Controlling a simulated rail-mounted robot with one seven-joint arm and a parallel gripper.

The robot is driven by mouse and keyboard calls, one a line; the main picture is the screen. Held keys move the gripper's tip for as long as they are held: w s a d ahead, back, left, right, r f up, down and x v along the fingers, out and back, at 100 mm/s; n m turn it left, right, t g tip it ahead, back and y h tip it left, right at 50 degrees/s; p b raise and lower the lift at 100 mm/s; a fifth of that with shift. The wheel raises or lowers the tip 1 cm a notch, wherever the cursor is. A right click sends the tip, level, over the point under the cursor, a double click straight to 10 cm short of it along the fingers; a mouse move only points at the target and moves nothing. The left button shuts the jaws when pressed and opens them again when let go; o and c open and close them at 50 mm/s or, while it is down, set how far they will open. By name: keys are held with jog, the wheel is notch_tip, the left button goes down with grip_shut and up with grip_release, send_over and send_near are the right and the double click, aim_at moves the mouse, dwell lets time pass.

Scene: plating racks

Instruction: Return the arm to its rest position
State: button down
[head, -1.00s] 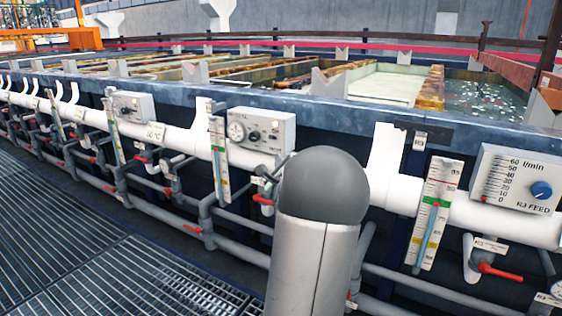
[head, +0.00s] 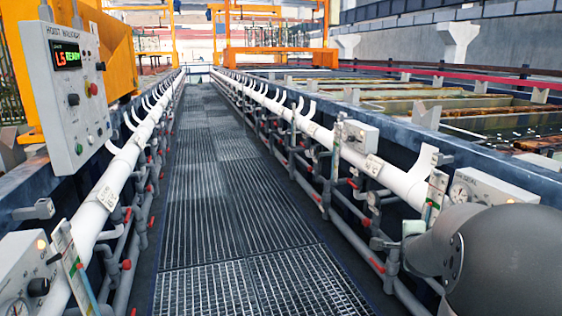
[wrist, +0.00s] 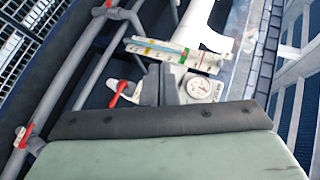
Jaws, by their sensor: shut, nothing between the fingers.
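My gripper (wrist: 168,84) shows in the wrist view as two dark fingers, closed together with nothing between them. They stick up past the black edge of the grey-green body that fills the bottom of that view. Beyond the fingers are a white round gauge (wrist: 199,88) and a slanted scale strip (wrist: 175,53); I cannot tell whether anything touches. In the head view my arm (head: 505,262) shows as a dark grey rounded joint at the lower right, beside the right-hand tank line. My gripper is hidden in the head view.
A grated walkway (head: 215,205) runs clear down the middle. White pipes (head: 370,170) with red-handled valves line both sides. A hoist walkway box (head: 65,85) with a lit display hangs at the left. Tanks (head: 440,97) lie at the right. A red handle (wrist: 122,90) is near the fingers.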

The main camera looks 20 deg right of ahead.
jog(key=s+a+r+n+g+y+p, duration=0.1)
jog(key=a+r+n+g+y+p, duration=0.15)
jog(key=a+n+p, duration=0.75)
jog(key=s+a+r+n+g+y+p, duration=0.2)
jog(key=s+a+r+n+g, duration=0.1)
jog(key=s+a+n, duration=0.4)
jog(key=s+a+r+n+g+y+p, duration=0.2)
jog(key=s+a+n, duration=0.4)
jog(key=s+a, duration=0.8)
jog(key=a+r+g+y, duration=0.1)
jog(key=a+g, duration=0.1)
jog(key=a, duration=0.3)
jog(key=shift+s+n+p, duration=0.15)
jog(key=shift+n+p, duration=0.15)
jog(key=shift+n, duration=0.1)
